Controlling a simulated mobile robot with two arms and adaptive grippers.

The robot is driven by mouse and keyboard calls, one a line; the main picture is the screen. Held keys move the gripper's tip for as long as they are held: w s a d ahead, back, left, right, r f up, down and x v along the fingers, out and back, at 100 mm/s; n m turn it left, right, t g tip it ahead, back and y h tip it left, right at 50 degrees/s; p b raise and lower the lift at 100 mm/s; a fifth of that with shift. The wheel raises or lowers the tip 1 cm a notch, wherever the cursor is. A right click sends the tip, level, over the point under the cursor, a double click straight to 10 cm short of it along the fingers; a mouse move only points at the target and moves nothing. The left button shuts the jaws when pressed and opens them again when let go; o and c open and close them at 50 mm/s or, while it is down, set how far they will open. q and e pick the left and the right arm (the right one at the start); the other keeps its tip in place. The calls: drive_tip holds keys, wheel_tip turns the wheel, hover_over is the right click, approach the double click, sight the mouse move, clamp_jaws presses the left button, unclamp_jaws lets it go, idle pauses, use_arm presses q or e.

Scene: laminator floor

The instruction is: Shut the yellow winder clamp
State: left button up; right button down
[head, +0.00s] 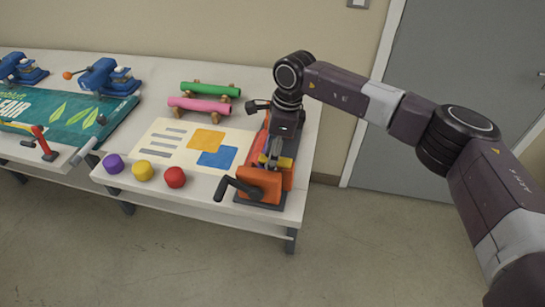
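The orange winder (270,181) stands at the right end of the white table, with a black crank (233,188) sticking out at its front left. A small yellow piece (287,162), which looks like the yellow winder clamp, shows on top of the winder, partly hidden by my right gripper. My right gripper (273,158) points down over the winder, its fingertips right beside the yellow piece. I cannot tell whether they touch it, or whether the fingers are open or shut. The clamp's angle is also unclear. My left gripper is out of view.
A printed sheet (160,146) lies left of the winder. Purple (113,164), yellow (142,170) and red (175,177) balls line the front edge. Pink (199,105) and green (211,89) rolls lie behind. A teal banner (60,115) and blue machines (105,78) are at left.

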drive_tip(key=shift+f, duration=0.2)
idle(0.3)
drive_tip(key=c, duration=0.9)
unclamp_jaws()
drive_tip(key=shift+a, duration=0.15)
drive_tip(key=shift+r, duration=0.2)
drive_tip(key=shift+d+r, duration=0.25)
drive_tip(key=shift+r, duration=1)
drive_tip(key=shift+d+r, duration=0.2)
drive_tip(key=shift+r, duration=1.05)
drive_tip(key=shift+d+r, duration=0.25)
drive_tip(key=shift+r, duration=1)
drive_tip(key=shift+s, duration=0.1)
